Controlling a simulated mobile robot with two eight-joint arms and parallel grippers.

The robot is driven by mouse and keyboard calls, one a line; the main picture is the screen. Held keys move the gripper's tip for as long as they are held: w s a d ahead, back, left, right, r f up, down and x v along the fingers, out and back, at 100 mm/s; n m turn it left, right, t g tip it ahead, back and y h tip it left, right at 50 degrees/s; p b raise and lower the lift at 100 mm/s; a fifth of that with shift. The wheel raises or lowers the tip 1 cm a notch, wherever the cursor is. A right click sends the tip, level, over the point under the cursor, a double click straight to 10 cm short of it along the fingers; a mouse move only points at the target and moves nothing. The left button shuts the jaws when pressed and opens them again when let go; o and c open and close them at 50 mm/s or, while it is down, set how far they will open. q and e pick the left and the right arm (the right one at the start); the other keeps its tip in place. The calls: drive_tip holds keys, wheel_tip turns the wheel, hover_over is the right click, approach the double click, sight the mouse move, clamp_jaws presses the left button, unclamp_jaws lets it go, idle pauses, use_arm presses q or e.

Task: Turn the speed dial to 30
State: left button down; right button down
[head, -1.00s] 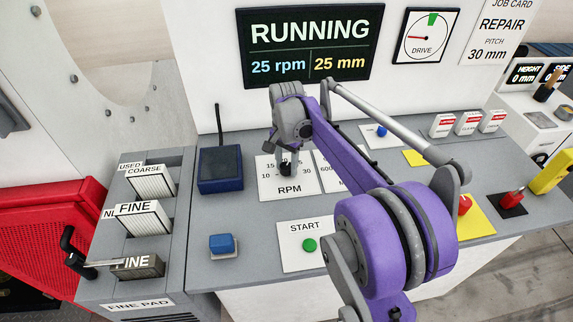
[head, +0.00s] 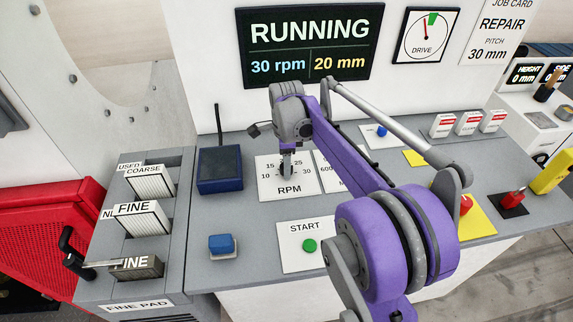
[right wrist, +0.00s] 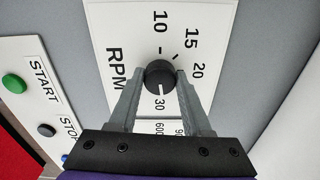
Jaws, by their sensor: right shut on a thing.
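The speed dial is a black round knob (right wrist: 159,76) on a white RPM plate (head: 275,190). In the right wrist view its white pointer line is turned to the 30 mark. My right gripper (right wrist: 160,80) is shut on the knob, one finger on each side. In the head view my right gripper (head: 287,165) reaches down onto the knob, which it partly hides. The display (head: 311,47) reads RUNNING, 30 rpm and 20 mm. My left gripper is not in view.
A START plate with a green button (head: 309,245) lies in front of the RPM plate. A blue button (head: 221,243) and a dark blue box (head: 220,169) are to the left. A second dial plate (head: 331,172) is close on the right, partly behind my arm.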

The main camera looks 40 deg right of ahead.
drive_tip(key=shift+m, duration=0.9)
drive_tip(key=shift+c, duration=1.7)
unclamp_jaws()
wheel_tip(320, 180, up, 11)
drive_tip(key=shift+p, duration=0.3)
drive_tip(key=shift+f, duration=0.1)
